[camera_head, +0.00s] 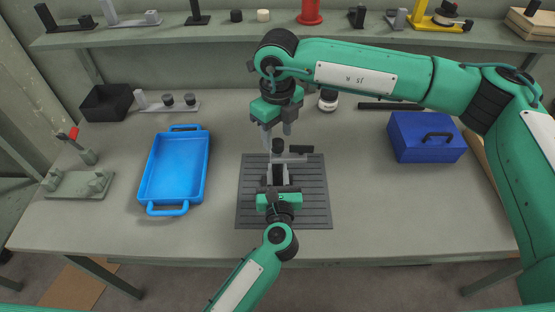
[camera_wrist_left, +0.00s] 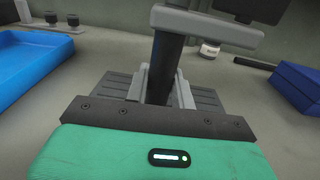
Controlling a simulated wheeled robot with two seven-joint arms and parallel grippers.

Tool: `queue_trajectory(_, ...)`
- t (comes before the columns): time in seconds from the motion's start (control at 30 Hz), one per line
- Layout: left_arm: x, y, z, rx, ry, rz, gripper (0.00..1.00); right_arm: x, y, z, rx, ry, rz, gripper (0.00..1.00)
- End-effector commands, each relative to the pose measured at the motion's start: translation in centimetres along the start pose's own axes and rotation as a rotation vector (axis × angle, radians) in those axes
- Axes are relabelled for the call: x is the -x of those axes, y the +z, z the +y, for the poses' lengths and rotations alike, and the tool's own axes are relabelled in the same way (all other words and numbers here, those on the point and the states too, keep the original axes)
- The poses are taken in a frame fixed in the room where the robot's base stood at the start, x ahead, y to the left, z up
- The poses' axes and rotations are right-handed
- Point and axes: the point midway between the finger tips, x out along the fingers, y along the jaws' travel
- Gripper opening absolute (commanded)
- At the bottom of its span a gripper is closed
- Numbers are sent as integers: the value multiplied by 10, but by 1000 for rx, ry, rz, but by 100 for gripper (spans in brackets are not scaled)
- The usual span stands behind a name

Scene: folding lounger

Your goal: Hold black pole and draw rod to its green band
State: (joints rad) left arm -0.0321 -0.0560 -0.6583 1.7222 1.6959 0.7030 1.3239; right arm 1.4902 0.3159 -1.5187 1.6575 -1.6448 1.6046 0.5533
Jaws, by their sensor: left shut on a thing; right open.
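The black pole (camera_wrist_left: 160,65) stands upright over a dark ribbed mat (camera_head: 312,205). A grey crosspiece (camera_wrist_left: 205,27) is at its upper part, with a dark block (camera_head: 302,149) to the right in the head view. My left gripper (camera_head: 278,172) is shut on the black pole; its grey fingers (camera_wrist_left: 161,88) lie either side of it in the wrist view. My right gripper (camera_head: 278,133) is open and empty, pointing down just above the dark round top (camera_head: 278,146) of the assembly. I cannot make out a green band; the rod cannot be told apart clearly.
A blue tray (camera_head: 148,178) lies left of the mat, and a blue toolbox (camera_head: 400,140) stands to the right. A small jar (camera_head: 328,105) and a dark bar (camera_head: 390,105) lie behind. A loaded shelf (camera_head: 230,32) runs along the back. Table beside the mat is clear.

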Motion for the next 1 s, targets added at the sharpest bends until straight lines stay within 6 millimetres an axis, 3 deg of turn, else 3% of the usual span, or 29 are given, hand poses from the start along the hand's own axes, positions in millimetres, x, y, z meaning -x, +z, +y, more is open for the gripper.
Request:
queue_trajectory(0.03, 2, -8, 1, -4, 1, 14, 0, -6, 0, 0, 0, 1, 1, 47)
queue_trajectory(0.2, 2, -8, 1, -4, 1, 14, 0, -18, 0, 0, 0, 0, 1, 47)
queue_trajectory(0.53, 2, -8, 1, -4, 1, 14, 0, -20, 0, 0, 0, 0, 0, 47)
queue_trajectory(0.77, 2, -8, 1, -4, 1, 14, 0, -20, 0, 0, 1, 0, 0, 5)
queue_trajectory(1.0, 2, -8, 1, -4, 1, 14, 0, -20, 0, 1, 1, 1, 0, 5)
